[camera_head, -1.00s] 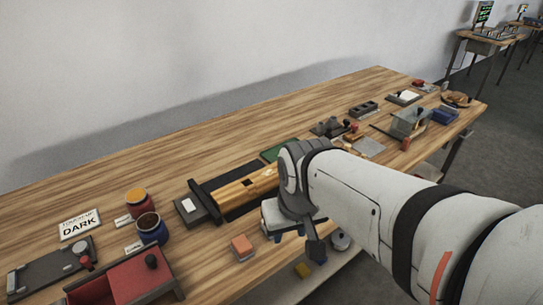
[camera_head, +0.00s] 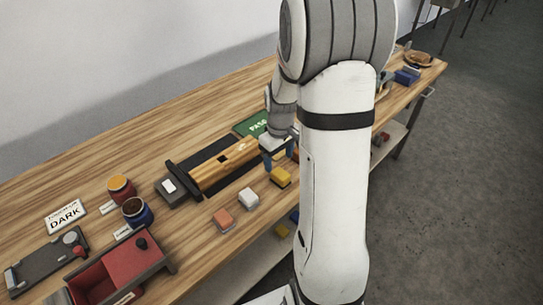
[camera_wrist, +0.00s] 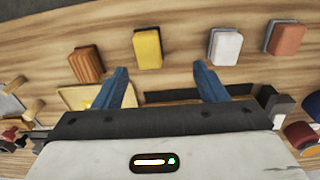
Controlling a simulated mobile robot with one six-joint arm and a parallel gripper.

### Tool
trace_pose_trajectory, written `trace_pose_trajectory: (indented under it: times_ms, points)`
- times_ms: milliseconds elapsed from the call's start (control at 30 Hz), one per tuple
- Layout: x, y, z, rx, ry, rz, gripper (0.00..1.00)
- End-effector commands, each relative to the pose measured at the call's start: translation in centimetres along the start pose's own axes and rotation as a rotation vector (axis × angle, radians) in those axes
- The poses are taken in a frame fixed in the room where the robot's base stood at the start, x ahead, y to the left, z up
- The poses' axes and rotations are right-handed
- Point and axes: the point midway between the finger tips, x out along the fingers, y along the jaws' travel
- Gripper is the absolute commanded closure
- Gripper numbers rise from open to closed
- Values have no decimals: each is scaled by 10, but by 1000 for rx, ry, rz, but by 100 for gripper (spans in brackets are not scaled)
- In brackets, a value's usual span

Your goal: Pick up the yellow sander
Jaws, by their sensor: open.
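In the wrist view the yellow sander (camera_wrist: 147,47) lies beyond my fingertips, slightly left of centre. My gripper (camera_wrist: 164,80) is open and empty, with its two blue fingers apart. In the head view my gripper (camera_head: 272,156) hangs just behind the yellow sander, near the conveyor's right end, partly hidden by my arm. The gripper is apart from the sander in the wrist view.
A white sander (camera_wrist: 225,46) and an orange sander (camera_wrist: 285,38) lie right of the yellow one in the wrist view; a brown block (camera_wrist: 86,64) lies left. The wooden bar on the conveyor (camera_head: 225,168) is close. Bare bench separates the blocks.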

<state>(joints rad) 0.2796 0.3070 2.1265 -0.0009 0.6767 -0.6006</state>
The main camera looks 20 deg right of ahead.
Motion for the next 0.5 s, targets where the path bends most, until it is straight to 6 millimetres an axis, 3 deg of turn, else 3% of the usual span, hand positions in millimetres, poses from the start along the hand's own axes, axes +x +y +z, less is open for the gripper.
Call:
trace_pose_trajectory:
  times_ms: [200, 500]
  points:
    - [25, 25, -4, -41, -24, -18, 35]
    - [55, 27, -4, -48, -27, -21, 35]
